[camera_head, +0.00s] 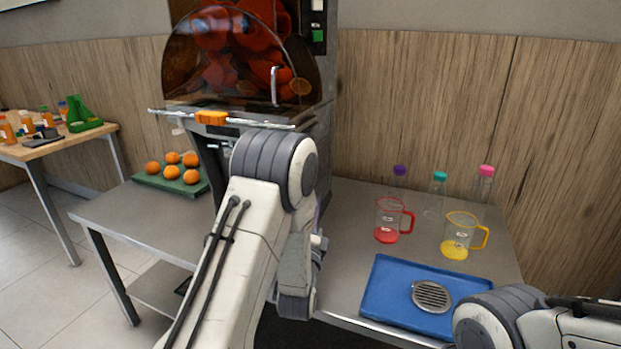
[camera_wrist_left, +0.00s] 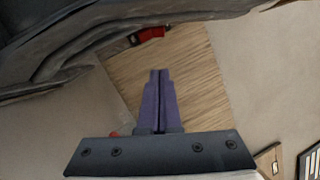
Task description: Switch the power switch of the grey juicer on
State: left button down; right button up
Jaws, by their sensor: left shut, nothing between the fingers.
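The grey juicer (camera_head: 323,125) stands at the back of the table, with a clear dome over oranges and red drums. Its panel at the upper right carries a green button (camera_head: 318,36) and a pale control above it. I cannot make out which part is the power switch. My left arm stands in front of the juicer's lower part and mostly hides its own gripper in the head view. In the left wrist view my left gripper (camera_wrist_left: 160,73) has its purple fingers together and empty. A small red part (camera_wrist_left: 151,34) shows beyond the tips, beside a dark edge. My right gripper is out of frame.
A blue tray (camera_head: 385,275) with a round metal strainer (camera_head: 431,295) lies at the front right. A red jug (camera_head: 387,220), a yellow jug (camera_head: 456,235) and capped bottles stand behind it. A green tray (camera_head: 146,181) of oranges lies left of the juicer.

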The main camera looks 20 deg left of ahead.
pick_arm(q)
jog(key=w+a+r, duration=0.3)
jog(key=w+a, duration=0.1)
jog(key=w, duration=0.4)
jog(key=shift+w+a+r+p, duration=0.15)
jog(key=shift+r+p, duration=0.1)
jog(key=shift+p, duration=0.05)
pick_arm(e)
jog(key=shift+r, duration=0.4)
